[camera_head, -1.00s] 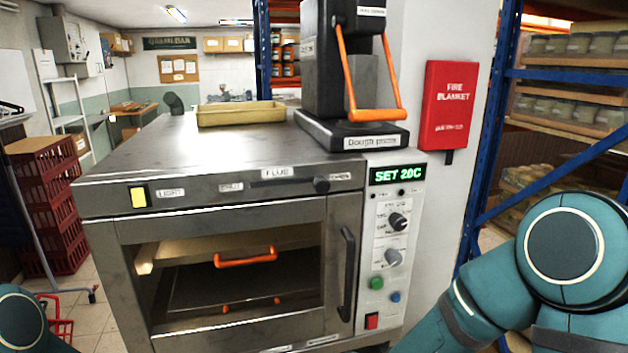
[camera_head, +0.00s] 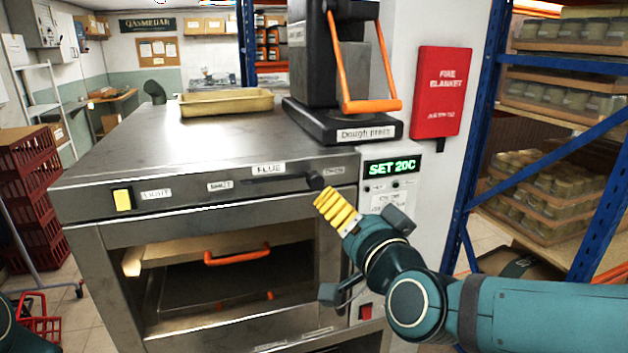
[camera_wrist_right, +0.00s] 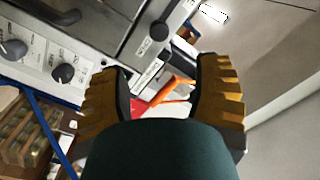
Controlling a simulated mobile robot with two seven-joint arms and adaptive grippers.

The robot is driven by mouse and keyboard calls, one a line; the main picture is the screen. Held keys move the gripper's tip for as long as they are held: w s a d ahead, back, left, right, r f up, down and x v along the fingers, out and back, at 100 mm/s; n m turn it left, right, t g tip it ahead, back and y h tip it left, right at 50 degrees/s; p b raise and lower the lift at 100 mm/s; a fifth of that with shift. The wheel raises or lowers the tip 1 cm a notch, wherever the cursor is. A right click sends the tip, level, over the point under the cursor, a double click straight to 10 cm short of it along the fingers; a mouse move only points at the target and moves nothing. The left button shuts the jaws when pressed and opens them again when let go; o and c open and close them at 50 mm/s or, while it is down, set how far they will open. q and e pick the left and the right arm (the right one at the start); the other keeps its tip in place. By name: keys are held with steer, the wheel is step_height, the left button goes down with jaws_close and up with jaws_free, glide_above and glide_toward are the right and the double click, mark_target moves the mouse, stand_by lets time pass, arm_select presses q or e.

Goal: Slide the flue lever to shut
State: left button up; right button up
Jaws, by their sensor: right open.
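The flue lever (camera_head: 316,181) is a dark round knob at the right end of a slot on the oven's top front panel, beside the OPEN label (camera_head: 335,171). The SHUT label (camera_head: 220,186) is by the slot's left end. My right gripper (camera_head: 326,203), with yellow fingers, is just below and right of the knob in the head view. In the right wrist view my right gripper (camera_wrist_right: 162,85) is open and empty, and the knob (camera_wrist_right: 160,30) shows beyond the fingertips. No contact can be made out. My left gripper is out of view.
A dough press (camera_head: 340,115) with an orange handle and a yellowish tray (camera_head: 226,102) stand on the oven top. The control panel (camera_head: 391,180) is right of the lever, partly behind my right arm. The panel front left of the knob is clear.

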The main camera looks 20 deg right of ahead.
mark_target(317, 184)
steer(key=w, duration=0.8)
steer(key=w+a+p, duration=0.1)
steer(key=w, duration=0.3)
steer(key=shift+w, duration=0.4)
